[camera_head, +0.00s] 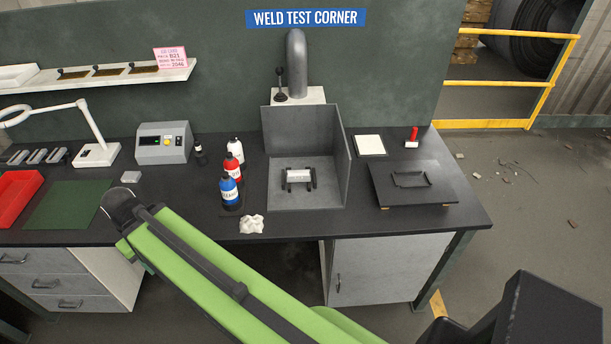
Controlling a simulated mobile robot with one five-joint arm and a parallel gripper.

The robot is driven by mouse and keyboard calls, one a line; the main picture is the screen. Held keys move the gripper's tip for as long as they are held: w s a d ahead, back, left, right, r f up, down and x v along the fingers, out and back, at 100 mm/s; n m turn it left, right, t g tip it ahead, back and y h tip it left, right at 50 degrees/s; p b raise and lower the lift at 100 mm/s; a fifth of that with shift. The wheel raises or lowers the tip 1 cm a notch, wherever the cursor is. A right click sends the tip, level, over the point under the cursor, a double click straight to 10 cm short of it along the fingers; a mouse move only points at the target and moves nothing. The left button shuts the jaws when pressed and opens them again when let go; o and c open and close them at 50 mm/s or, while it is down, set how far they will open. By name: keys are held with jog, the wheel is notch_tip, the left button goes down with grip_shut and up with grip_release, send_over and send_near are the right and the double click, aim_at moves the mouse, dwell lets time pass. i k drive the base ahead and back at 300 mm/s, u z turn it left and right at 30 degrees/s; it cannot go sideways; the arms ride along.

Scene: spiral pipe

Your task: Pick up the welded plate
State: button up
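A small pale metal plate (299,175), which looks like the welded plate, rests in a dark stand (286,186) inside the grey open-fronted booth (307,197). Black uprights stand at both of its ends, and any weld on it is too small to make out. My green arm (215,265) crosses the lower middle of the view, in front of and to the left of the booth. I cannot make out gripper fingers in this view. Nothing of the arm touches the plate.
Three bottles (229,190) and a crumpled white cloth (252,224) stand left of the booth. A dark lidded box with a handle (415,196) lies to its right. A grey bench instrument (163,143), a lamp (97,153) and a red tray (17,195) are further left.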

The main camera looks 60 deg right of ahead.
aim_at(293, 176)
jog(key=i, duration=1)
